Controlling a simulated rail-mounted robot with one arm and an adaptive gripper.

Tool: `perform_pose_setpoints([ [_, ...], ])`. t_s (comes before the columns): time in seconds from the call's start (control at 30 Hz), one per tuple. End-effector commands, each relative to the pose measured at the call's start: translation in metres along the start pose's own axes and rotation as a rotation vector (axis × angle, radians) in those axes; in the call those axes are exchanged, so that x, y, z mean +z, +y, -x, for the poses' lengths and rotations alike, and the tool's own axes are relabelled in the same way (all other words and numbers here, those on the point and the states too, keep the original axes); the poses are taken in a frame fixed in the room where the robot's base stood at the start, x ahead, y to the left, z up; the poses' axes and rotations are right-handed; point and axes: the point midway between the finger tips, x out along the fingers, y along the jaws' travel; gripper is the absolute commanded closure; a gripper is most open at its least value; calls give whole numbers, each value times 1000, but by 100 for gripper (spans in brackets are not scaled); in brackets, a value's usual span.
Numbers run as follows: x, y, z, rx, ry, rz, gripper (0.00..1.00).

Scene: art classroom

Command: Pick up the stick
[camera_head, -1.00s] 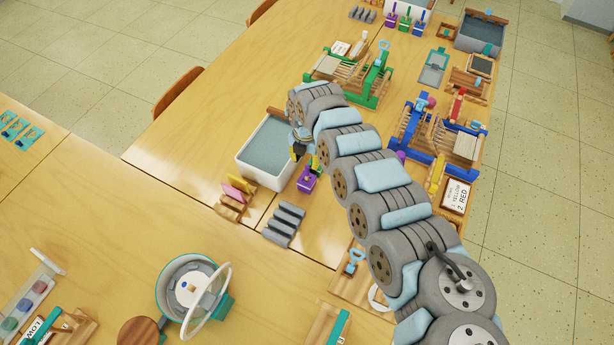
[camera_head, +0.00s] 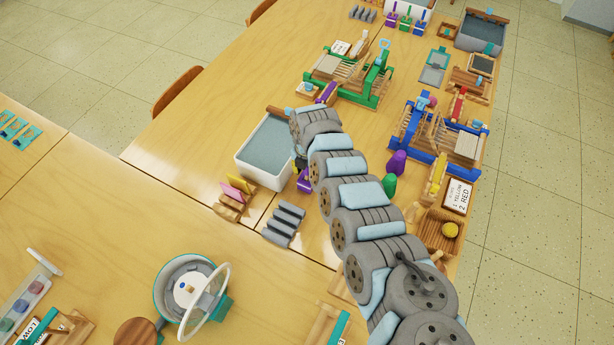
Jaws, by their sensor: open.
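I cannot tell for sure which thing is the stick. My gripper (camera_head: 299,164) is mostly hidden below the end of my arm; only a small dark part shows, beside the right wall of the white water tub (camera_head: 272,178). It is open. A purple block-like holder (camera_head: 304,182) is just below it, partly covered by my arm. I see nothing held.
A grey ridged rack (camera_head: 284,222) and a wooden rack with pink and yellow pieces (camera_head: 236,187) stand near the tub. Purple (camera_head: 397,162) and green (camera_head: 389,185) pieces stand right of my arm. A round teal device (camera_head: 190,287) is at front. The table's left middle is clear.

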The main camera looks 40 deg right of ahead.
Motion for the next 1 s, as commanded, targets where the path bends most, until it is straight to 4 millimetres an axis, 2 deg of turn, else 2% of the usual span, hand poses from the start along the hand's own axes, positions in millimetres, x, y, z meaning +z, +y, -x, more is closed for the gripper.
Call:
perform_pose_setpoints([
  [0.23,0,0,0,0,-1,0,54],
  [0.4,1,0,0,0,-1,-1,100],
  [0.83,1,0,1,0,-1,-1,100],
  [1.0,2,-1,13,1,-3,-3,100],
])
